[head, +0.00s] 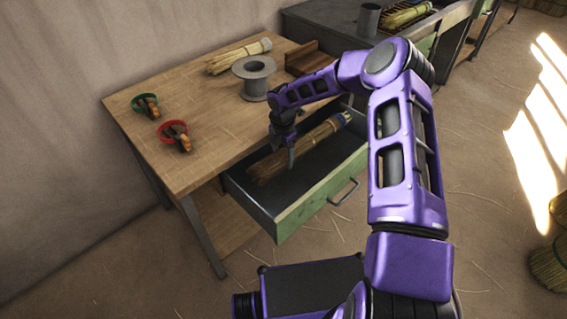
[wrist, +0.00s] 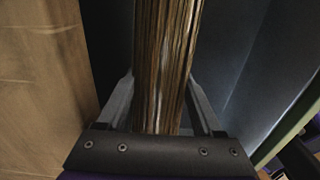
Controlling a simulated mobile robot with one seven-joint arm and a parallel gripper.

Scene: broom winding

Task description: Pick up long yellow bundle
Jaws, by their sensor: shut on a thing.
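The long yellow bundle (head: 312,143) of straw lies lengthwise in the open green drawer (head: 300,205), with a bluish tie near its far end. My gripper (head: 283,152) is down in the drawer at the bundle. In the wrist view the bundle (wrist: 165,60) runs between the two fingers of my gripper (wrist: 165,105), which are shut on it. Whether the bundle is clear of the drawer floor cannot be told.
The wooden table (head: 200,110) above the drawer holds a shorter pale bundle (head: 238,56), a grey spool (head: 254,78), a green ring (head: 146,105) and a red ring (head: 173,133) with tools, and a brown wooden block (head: 313,58). A second bench (head: 325,22) stands behind.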

